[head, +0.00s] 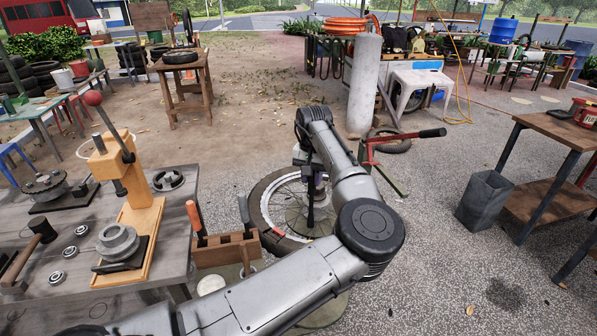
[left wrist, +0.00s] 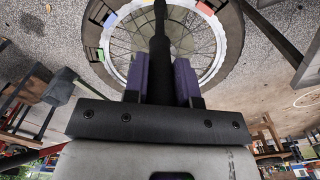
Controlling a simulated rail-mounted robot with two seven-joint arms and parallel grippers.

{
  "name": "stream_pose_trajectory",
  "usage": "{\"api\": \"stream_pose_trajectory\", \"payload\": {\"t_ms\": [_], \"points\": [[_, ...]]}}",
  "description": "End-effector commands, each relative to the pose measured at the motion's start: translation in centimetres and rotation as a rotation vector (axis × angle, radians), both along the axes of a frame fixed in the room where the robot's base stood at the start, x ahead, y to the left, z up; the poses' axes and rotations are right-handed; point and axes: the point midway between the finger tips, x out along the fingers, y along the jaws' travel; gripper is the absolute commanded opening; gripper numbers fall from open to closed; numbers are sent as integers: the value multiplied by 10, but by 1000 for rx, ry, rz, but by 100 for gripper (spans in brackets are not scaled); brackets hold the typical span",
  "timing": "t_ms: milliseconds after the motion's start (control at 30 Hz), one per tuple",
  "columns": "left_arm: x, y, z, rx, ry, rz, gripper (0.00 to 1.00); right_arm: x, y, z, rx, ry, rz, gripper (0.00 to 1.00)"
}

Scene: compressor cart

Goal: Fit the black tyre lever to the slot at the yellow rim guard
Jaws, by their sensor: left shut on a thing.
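My left gripper (head: 317,188) is over the spoked wheel (head: 257,205) in the middle of the head view. It is shut on the black tyre lever (head: 310,212), which points down toward the wheel. In the left wrist view the lever (left wrist: 160,42) stands between the two purple fingers and runs to the top edge. A small yellow patch, apparently the yellow rim guard (left wrist: 147,3), shows at that edge beside the lever; its slot cannot be made out. My right gripper is not in view.
A wooden tool block (head: 225,251) with upright handled tools stands left of the wheel. A red-armed stand (head: 385,150) with a black grip rises behind my arm. A workbench with a press (head: 130,175) is at left. A grey bin (head: 484,202) stands right; the paving before it is clear.

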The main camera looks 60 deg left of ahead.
Motion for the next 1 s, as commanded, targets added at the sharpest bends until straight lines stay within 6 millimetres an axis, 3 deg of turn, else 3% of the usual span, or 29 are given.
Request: {"api": "stream_pose_trajectory", "payload": {"t_ms": [33,200,633,1000], "points": [[4,0,-10,1,1,-1,0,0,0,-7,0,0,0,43],[12,-1,-22,1,0,1,0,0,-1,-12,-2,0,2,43],[13,-1,-24,1,0,2,0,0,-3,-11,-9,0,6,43],[13,-1,-20,2,2,2,0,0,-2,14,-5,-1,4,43]]}}
